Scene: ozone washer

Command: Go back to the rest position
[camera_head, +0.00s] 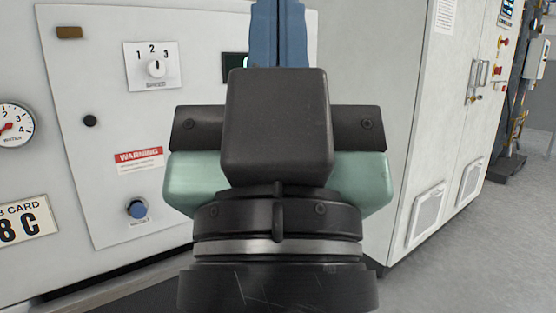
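My gripper (279,32) fills the middle of the head view, seen from behind. It has a dark grey body, a black wrist with a silver ring, pale green sides and blue fingers. The fingers point up and run out of the top edge of the picture. They lie side by side with only a thin dark seam between them, and nothing shows held there; their very tips are out of view. The gripper is in front of the white control panel (75,150), hiding part of it. I cannot tell whether it touches the panel.
A tall white cabinet (425,130) stands at right. Grey floor (490,260) is clear at lower right.

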